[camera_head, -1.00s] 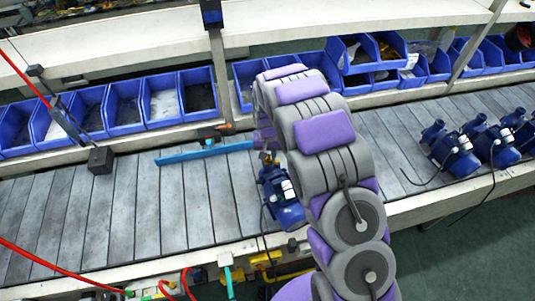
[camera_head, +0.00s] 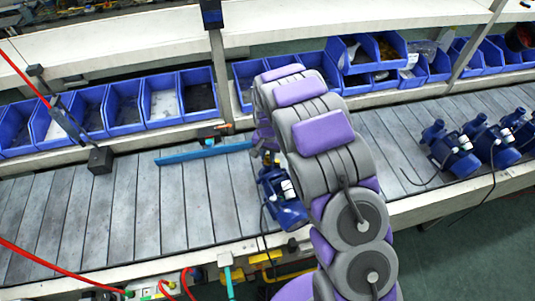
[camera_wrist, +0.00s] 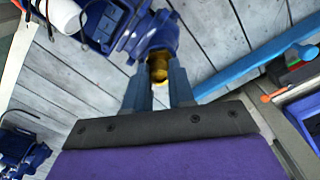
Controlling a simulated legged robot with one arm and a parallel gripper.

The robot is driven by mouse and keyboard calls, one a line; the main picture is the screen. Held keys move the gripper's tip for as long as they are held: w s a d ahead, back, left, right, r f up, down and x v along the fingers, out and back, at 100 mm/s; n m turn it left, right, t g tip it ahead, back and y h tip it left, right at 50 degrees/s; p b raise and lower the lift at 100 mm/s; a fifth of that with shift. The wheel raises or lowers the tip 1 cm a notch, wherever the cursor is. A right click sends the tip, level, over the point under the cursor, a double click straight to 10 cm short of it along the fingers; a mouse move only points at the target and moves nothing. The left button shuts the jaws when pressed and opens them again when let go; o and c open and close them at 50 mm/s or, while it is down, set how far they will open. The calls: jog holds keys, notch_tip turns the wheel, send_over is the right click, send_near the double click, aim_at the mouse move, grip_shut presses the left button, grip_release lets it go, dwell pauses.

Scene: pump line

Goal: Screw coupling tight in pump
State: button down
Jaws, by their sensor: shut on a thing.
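The blue pump (camera_head: 284,197) stands on the grey slatted conveyor beside my arm, partly hidden by it. In the wrist view the pump (camera_wrist: 150,32) is at the top, with its round neck pointing toward my gripper. My gripper (camera_wrist: 159,82) is shut on the brass-coloured coupling (camera_wrist: 158,66), which sits between the two fingertips right at the mouth of the pump's neck. The coupling's inner end is hidden, so I cannot tell how deep it sits. In the head view my arm hides most of the gripper.
Several other blue pumps (camera_head: 449,148) stand at the right of the conveyor (camera_head: 200,200). A light-blue bar (camera_head: 203,153) lies across the slats left of my arm. Blue bins (camera_head: 124,108) line the back. The left of the conveyor is mostly clear.

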aim_at(268, 156)
jog(key=shift+m, duration=0.6)
jog(key=c, duration=0.6)
grip_release()
jog(key=shift+c, duration=0.2)
jog(key=shift+r+p, duration=0.6)
jog(key=shift+r, duration=2.4)
notch_tip(268, 156, up, 17)
jog(key=shift+r, duration=0.15)
